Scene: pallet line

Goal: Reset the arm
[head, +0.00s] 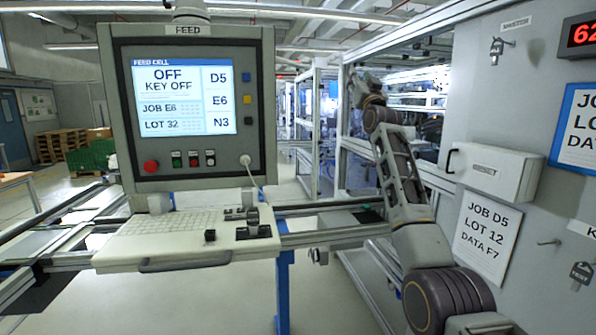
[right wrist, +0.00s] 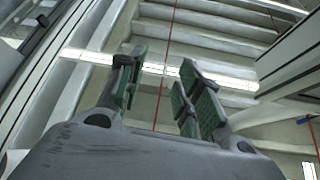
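My right arm (head: 403,185) rises from the lower right of the head view, raised in front of the frames at the right. Its far end (head: 368,88) is small and dark there, and the fingers cannot be made out. In the right wrist view my right gripper (right wrist: 163,85) is open, with a clear gap between its green-padded fingers. It is empty and points up towards the ceiling. My left gripper is in neither view.
A feed console (head: 185,110) stands left of centre, its screen reading OFF, KEY OFF, with a keyboard shelf (head: 185,238) below. A wall panel (head: 520,100) at right carries a white box (head: 492,172), job sheets (head: 487,232) and hanging keys (head: 497,47), close beside my arm.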

